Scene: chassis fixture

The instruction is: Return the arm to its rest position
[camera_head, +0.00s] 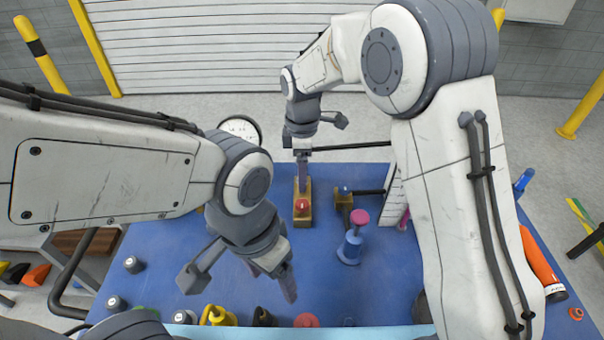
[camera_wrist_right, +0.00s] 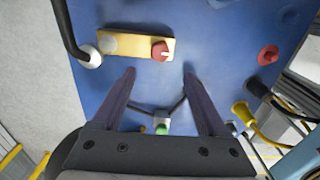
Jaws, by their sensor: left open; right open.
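My left gripper (camera_head: 274,281) hangs over the front middle of the blue table (camera_head: 385,270), pointing down, open and empty. My right gripper (camera_head: 303,185) reaches to the far edge of the table, above a yellow block with a red knob (camera_head: 302,206). In the right wrist view my right gripper (camera_wrist_right: 160,76) has its two dark fingers spread with nothing between them. The yellow block (camera_wrist_right: 133,46) with its red knob (camera_wrist_right: 160,51) lies beyond the fingertips, not between them. The right arm hides part of the table's right side.
A blue and pink part (camera_head: 350,246) stands right of my left gripper. Another yellow block (camera_head: 343,205) with a dark lever is near the far edge. Several small parts line the front edge, including a yellow one (camera_head: 216,315). An orange cylinder (camera_head: 540,262) lies at right.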

